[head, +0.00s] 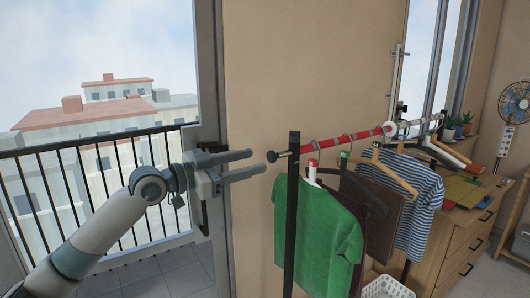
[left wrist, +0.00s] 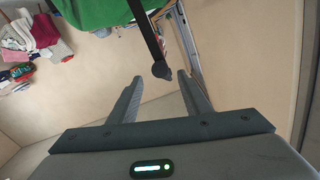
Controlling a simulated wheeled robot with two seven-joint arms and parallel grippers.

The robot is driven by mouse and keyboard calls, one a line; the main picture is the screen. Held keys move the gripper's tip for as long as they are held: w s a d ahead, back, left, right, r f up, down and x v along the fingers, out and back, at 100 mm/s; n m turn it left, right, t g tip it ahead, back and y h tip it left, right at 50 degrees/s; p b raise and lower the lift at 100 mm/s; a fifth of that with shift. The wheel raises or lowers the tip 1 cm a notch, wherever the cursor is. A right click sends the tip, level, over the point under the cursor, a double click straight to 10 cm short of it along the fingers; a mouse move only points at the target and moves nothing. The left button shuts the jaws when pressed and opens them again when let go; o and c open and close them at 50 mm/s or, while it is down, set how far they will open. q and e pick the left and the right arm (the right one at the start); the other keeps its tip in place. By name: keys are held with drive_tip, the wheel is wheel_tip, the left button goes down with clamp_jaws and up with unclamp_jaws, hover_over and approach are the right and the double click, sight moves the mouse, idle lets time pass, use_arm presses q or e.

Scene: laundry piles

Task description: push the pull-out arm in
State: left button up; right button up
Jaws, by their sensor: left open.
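The pull-out arm (head: 343,139) is a red rod on the clothes rack. It runs from a white collar (head: 390,129) at the back right past the top of a black post (head: 291,215). It ends in a dark knob (head: 272,156) on the left. My left gripper (head: 258,161) is open and empty, just left of the knob, with its fingers pointing at it. In the left wrist view the knob (left wrist: 161,71) shows just ahead of the fingertips, between their lines. I cannot tell whether they touch. My right gripper is not in view.
A green shirt (head: 318,232), dark garments and a striped shirt (head: 418,205) hang on the rack. A white basket (head: 388,288) and a wooden dresser (head: 460,240) stand at the right. A window frame with a handle (head: 203,218) is close behind my left gripper.

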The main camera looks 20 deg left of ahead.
sight(269, 157)
use_arm(q)
drive_tip(key=p+x, duration=0.1)
drive_tip(key=x, duration=0.3)
drive_tip(key=shift+r, duration=0.15)
drive_tip(key=shift+w+d+p, duration=0.3)
drive_tip(key=shift+w+d, duration=0.15)
drive_tip(key=shift+w, duration=0.1)
